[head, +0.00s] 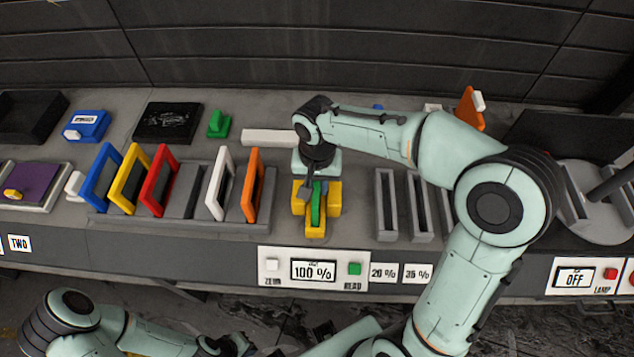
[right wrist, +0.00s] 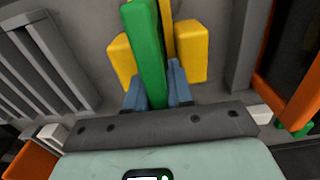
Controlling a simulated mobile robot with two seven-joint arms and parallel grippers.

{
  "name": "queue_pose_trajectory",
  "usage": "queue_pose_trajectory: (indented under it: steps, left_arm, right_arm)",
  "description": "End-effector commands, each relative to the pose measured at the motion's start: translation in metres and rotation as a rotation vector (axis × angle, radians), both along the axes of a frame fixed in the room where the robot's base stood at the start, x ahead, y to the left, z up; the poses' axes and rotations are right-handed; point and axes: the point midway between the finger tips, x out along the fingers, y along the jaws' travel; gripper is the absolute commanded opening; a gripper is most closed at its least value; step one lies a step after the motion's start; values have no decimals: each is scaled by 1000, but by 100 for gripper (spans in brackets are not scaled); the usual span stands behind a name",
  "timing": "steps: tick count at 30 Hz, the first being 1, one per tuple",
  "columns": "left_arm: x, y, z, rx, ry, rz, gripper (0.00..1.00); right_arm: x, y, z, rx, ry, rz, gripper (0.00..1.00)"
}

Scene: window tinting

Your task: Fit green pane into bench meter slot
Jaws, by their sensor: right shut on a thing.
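The green pane (head: 316,205) is seen edge-on, upright, in my right gripper (head: 311,188). In the right wrist view the pane (right wrist: 146,50) stands between the two blue-grey fingertips (right wrist: 157,90). The yellow bench meter (head: 333,198) is around it, with yellow blocks on both sides (right wrist: 193,50). The pane lines up with the gap between the blocks; its lower edge is hidden, so I cannot tell how deep it sits. The meter's display (head: 313,271) reads 100 %. My left gripper (head: 235,345) is low at the bottom edge, its fingers unclear.
A grey rack (head: 190,205) left of the meter holds blue, yellow, red, white and orange frames (head: 252,185). Grey slotted holders (head: 387,205) stand to the right. A white bar (head: 268,137) lies behind. The button panel (head: 350,285) is on the bench front.

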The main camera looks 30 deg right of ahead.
Motion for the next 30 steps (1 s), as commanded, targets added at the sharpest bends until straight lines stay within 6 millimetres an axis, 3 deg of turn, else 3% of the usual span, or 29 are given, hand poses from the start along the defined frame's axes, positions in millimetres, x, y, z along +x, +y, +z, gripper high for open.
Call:
queue_pose_trajectory:
  steps: [5,6,8,9,20,23,30]
  left_arm:
    - [-2,0,-3,0,2,0,0]
    - [-2,0,-4,0,2,0,0]
    - [-2,0,-3,0,2,0,0]
    - [-2,0,-3,0,2,0,0]
    - [1,0,2,0,-1,0,0]
    - [3,0,4,0,-3,0,0]
    - [10,0,13,-1,-11,0,0]
  right_arm:
    - [0,0,-3,0,0,0,0]
    - [0,0,-4,0,0,0,25]
    - [0,0,-3,0,0,0,44]
    - [0,0,-3,0,0,0,47]
    - [1,0,4,0,-2,0,47]
    - [1,0,18,0,-5,-1,47]
    - [1,0,71,1,-6,0,47]
